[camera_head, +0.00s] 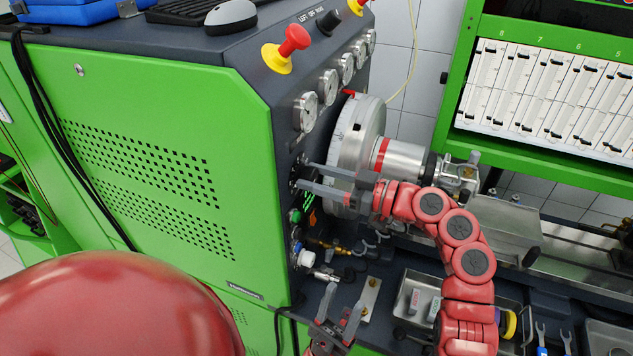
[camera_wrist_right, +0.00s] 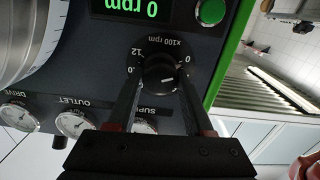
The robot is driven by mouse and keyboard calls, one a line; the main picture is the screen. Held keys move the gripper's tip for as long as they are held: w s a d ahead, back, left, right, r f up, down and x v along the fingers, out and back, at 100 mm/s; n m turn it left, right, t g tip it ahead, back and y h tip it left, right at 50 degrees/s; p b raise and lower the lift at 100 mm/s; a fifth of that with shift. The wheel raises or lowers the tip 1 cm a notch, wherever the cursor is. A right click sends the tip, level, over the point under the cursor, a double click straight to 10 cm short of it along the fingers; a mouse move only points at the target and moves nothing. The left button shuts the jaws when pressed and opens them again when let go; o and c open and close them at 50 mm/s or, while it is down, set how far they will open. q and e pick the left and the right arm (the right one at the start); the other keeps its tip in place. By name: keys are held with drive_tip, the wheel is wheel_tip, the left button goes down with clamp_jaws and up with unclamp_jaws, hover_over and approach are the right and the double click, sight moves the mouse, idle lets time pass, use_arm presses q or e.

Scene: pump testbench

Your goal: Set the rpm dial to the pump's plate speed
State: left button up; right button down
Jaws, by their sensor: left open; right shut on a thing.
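The rpm dial (camera_wrist_right: 160,72) is a black knob on the dark panel. It shows upside down in the right wrist view, with "x100 rpm", 0 and 12 around it and a pale pointer mark. My right gripper (camera_wrist_right: 157,82) is shut on the dial, one finger on each side. In the head view my right gripper (camera_head: 299,176) reaches the panel from the right and hides the dial. The green display (camera_wrist_right: 138,7) reads 0 rpm. My left gripper (camera_head: 345,312) is open and empty, low in front of the bench. No readable pump plate shows.
A large metal disc (camera_head: 352,150) and a silver cylinder with a red band (camera_head: 403,158) stand close behind my right gripper. A green button (camera_wrist_right: 211,12) sits near the dial. Several gauges (camera_head: 306,111) line the panel. A metal tray (camera_head: 418,283) lies below my right arm.

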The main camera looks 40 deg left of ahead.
drive_tip(key=shift+f+m+b, duration=0.2)
drive_tip(key=shift+m+b, duration=0.55)
drive_tip(key=shift+m, duration=0.05)
drive_tip(key=m+b, duration=0.1)
drive_tip(key=m, duration=0.1)
drive_tip(key=shift+w+r+m, duration=0.1)
drive_tip(key=shift+m, duration=0.2)
drive_tip(key=m, duration=0.3)
drive_tip(key=shift+r+m, duration=0.1)
drive_tip(key=shift+m, duration=0.3)
drive_tip(key=m, duration=0.2)
drive_tip(key=shift+m, duration=0.3)
drive_tip(key=m+p, duration=0.1)
drive_tip(key=m, duration=0.1)
drive_tip(key=shift+r+m+p, duration=0.1)
drive_tip(key=shift+m+p, duration=0.25)
drive_tip(key=shift+m, duration=0.05)
drive_tip(key=m+p, duration=0.2)
drive_tip(key=m, duration=0.1)
drive_tip(key=shift+w, duration=0.1)
drive_tip(key=m+p, duration=0.2)
drive_tip(key=m, duration=0.1)
drive_tip(key=shift+m+g+p, duration=0.3)
drive_tip(key=shift+p, duration=0.05)
drive_tip(key=shift+f+m+p, duration=0.25)
drive_tip(key=shift+m+p, duration=0.45)
drive_tip(key=shift+m, duration=0.4)
